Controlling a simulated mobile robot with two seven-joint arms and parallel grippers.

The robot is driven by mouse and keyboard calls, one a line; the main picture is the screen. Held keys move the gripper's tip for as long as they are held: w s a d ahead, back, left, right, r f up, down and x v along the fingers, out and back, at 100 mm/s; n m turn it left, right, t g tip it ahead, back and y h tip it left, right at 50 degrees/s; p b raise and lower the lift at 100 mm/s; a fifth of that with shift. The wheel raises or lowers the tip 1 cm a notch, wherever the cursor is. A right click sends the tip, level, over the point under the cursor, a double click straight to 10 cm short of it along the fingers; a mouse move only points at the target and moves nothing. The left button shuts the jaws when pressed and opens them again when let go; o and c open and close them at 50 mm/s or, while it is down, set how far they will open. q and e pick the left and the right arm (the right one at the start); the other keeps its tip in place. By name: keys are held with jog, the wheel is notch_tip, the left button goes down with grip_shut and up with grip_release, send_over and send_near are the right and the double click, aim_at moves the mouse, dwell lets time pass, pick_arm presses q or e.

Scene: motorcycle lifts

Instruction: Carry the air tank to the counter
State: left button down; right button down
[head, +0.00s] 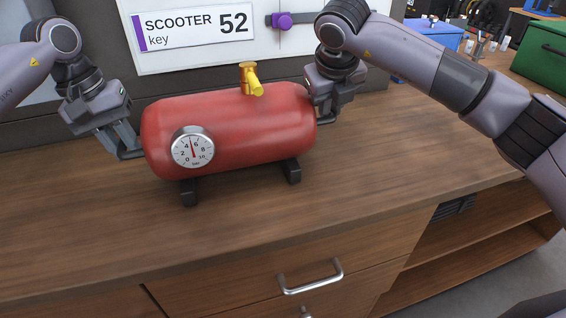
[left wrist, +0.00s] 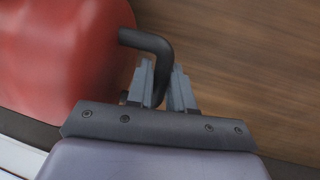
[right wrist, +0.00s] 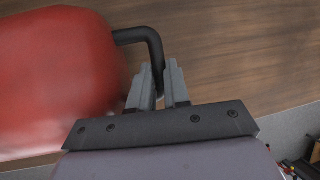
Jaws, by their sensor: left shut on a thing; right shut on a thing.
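The red air tank (head: 245,125) is at the wooden counter (head: 400,175), with its black feet at or just above the top; I cannot tell if they touch. It has a round gauge (head: 193,148) on its front and a yellow valve (head: 252,82) on top. My left gripper (head: 132,150) is shut on the black handle at the tank's left end, and that handle shows in the left wrist view (left wrist: 150,42). My right gripper (head: 322,112) is shut on the handle at the right end, which shows in the right wrist view (right wrist: 150,42).
A white sign board (head: 195,30) reading SCOOTER key 52 is on the wall behind the tank. A purple knob (head: 284,21) is on it. A green box (head: 541,55) and a blue box (head: 433,35) stand at the back right. The counter in front of the tank is clear.

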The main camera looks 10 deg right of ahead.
pick_arm(q)
jog(key=shift+f, duration=0.2)
pick_arm(e)
jog(key=shift+f, duration=0.15)
pick_arm(q)
jog(key=c, duration=1)
grip_release()
pick_arm(e)
jog(key=c, duration=1.1)
grip_release()
pick_arm(q)
jog(key=shift+r, duration=0.15)
jog(key=shift+r, duration=0.2)
notch_tip(320, 180, up, 7)
jog(key=a, duration=0.1)
jog(key=shift+a, duration=0.35)
pick_arm(e)
jog(key=v, duration=1.2)
pick_arm(q)
jog(key=shift+s+r, duration=0.1)
pick_arm(e)
jog(key=shift+s+a, duration=0.1)
